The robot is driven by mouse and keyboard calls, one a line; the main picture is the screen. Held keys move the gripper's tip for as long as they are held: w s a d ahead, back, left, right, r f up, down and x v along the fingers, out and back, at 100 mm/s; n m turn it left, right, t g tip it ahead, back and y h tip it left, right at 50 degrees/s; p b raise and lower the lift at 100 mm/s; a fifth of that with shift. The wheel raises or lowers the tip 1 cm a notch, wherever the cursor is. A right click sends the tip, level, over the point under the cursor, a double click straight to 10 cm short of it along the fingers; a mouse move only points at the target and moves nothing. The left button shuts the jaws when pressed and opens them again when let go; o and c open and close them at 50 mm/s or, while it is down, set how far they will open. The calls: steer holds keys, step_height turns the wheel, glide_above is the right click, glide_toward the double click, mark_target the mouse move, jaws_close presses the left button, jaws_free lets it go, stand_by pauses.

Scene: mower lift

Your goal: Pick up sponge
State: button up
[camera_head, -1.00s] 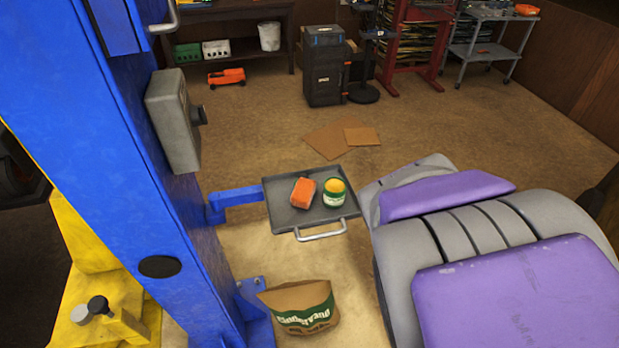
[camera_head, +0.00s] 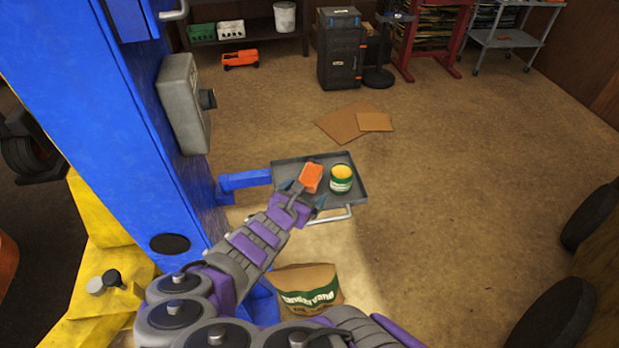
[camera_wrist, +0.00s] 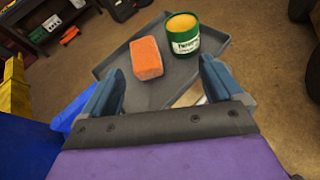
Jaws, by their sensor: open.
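The orange sponge (camera_head: 311,178) lies on a grey tray (camera_head: 352,200) held out from the blue post. In the wrist view the sponge (camera_wrist: 146,58) lies ahead of my gripper (camera_wrist: 160,82), between the lines of its two blue-grey fingers and nearer the left one. My gripper (camera_head: 302,195) is at the tray's near left side, open and empty, with a gap to the sponge in the wrist view. In the head view my gripper partly overlaps the sponge's lower left, so the exact distance there is hard to tell.
A green and white tin (camera_head: 341,179) with a yellow top stands on the tray, just right of the sponge. The blue post (camera_head: 110,120) rises on the left. A paper bag (camera_head: 308,290) stands below the tray.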

mark_target(309, 176)
steer(key=a+f, duration=0.1)
steer(key=w+a+f+n, duration=0.1)
steer(key=w+a+f+n+b, duration=0.1)
steer(key=f, duration=0.1)
steer(key=shift+w+y, duration=0.2)
steer(key=shift+y, duration=0.2)
steer(key=x, duration=0.2)
steer(key=b+x, duration=0.1)
steer(key=x, duration=0.2)
steer(key=b+x, duration=0.1)
steer(key=x, duration=0.1)
steer(key=shift+w+d, duration=0.25)
steer(key=shift+d, duration=0.25)
steer(key=shift+w+a+f, duration=0.25)
steer(key=shift+w+f, duration=0.1)
steer(key=shift+w, duration=0.2)
steer(key=x, duration=0.1)
steer(key=b+x, duration=0.1)
steer(key=x, duration=0.3)
steer(key=shift+w+d+r+b, duration=0.1)
steer(key=shift+w+r+b, duration=0.05)
steer(key=shift+r+b, duration=0.15)
